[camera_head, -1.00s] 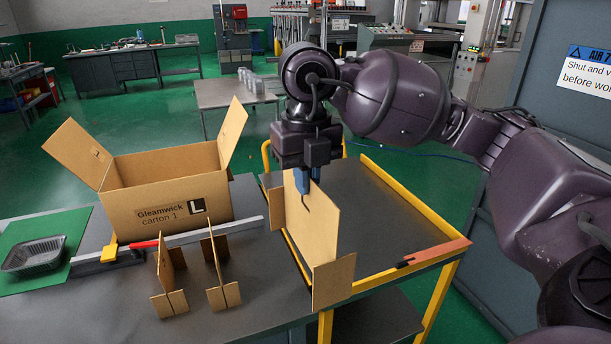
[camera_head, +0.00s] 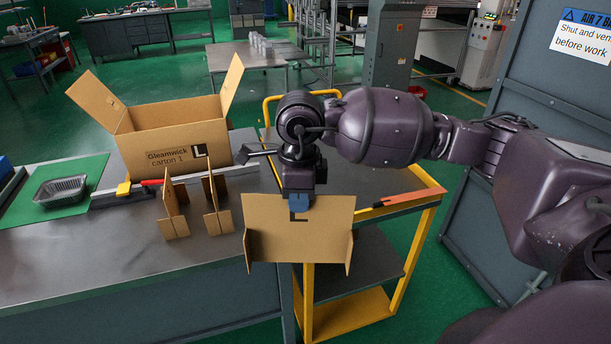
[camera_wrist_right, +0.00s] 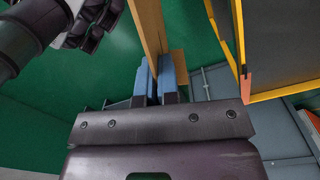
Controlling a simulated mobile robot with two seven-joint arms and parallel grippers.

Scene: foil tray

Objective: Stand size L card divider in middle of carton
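The cardboard divider (camera_head: 275,238) hangs upright from my right gripper (camera_head: 299,203), its broad face with a dark L mark towards the head camera. The blue fingers are shut on its top edge; the right wrist view shows them (camera_wrist_right: 158,82) around the divider's thin edge (camera_wrist_right: 149,30). The divider is clear of the bench, in front of the trolley. The carton (camera_head: 165,137), labelled "Gleamwick carton 1" and L, stands open on the bench to the left, side flaps raised. Its inside floor is hidden. My left gripper is not in view.
Two smaller divider assemblies (camera_head: 173,207) (camera_head: 217,204) stand on the bench before the carton. A foil tray (camera_head: 61,190) lies on a green mat (camera_head: 92,170) at left. A red-handled tool (camera_head: 152,182) lies nearby. The yellow-framed trolley (camera_head: 405,199) stands right of the bench.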

